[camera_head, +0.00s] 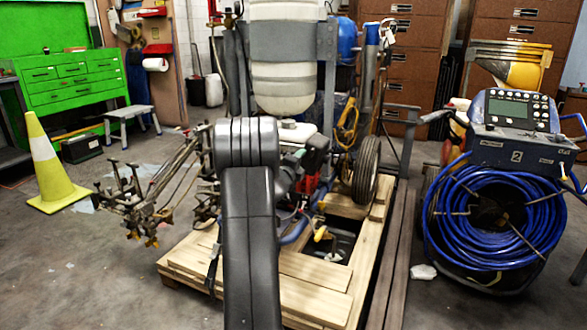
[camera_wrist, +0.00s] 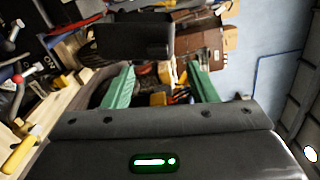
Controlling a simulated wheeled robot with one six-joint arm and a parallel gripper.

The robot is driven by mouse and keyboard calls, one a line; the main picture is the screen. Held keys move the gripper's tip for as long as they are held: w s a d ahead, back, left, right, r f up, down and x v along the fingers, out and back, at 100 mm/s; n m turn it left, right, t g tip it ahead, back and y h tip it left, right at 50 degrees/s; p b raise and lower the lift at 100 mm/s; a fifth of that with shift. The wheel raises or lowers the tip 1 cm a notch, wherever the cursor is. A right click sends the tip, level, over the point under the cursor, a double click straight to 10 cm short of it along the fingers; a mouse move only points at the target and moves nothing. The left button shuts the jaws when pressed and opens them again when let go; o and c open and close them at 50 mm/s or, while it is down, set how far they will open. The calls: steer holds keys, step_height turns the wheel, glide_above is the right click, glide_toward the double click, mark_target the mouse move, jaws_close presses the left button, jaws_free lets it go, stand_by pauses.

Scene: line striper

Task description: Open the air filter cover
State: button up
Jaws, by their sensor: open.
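The line striper stands on a wooden pallet (camera_head: 300,265), with a white tank (camera_head: 282,75) at its top. Its engine area, with black and red parts (camera_head: 315,158), is partly hidden behind my arm in the head view. I cannot pick out the air filter cover there for certain. In the wrist view, a dark box-shaped part (camera_wrist: 132,40) lies beyond the fingertips; I cannot tell whether it is the cover. My gripper (camera_wrist: 162,80) has green fingers spread wide, with nothing held between them.
A wheel (camera_head: 366,168) and metal posts stand right of the engine. A machine with coiled blue hose (camera_head: 490,225) stands at the right. A yellow cone (camera_head: 48,165), a small step stool (camera_head: 130,120) and a green tool chest (camera_head: 70,80) are at the left.

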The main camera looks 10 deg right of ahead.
mark_target(308, 153)
steer(key=v, duration=0.5)
steer(key=shift+s, duration=0.1)
steer(key=x, duration=1.3)
steer(key=shift+w+d, duration=0.2)
steer(key=shift+w, duration=0.1)
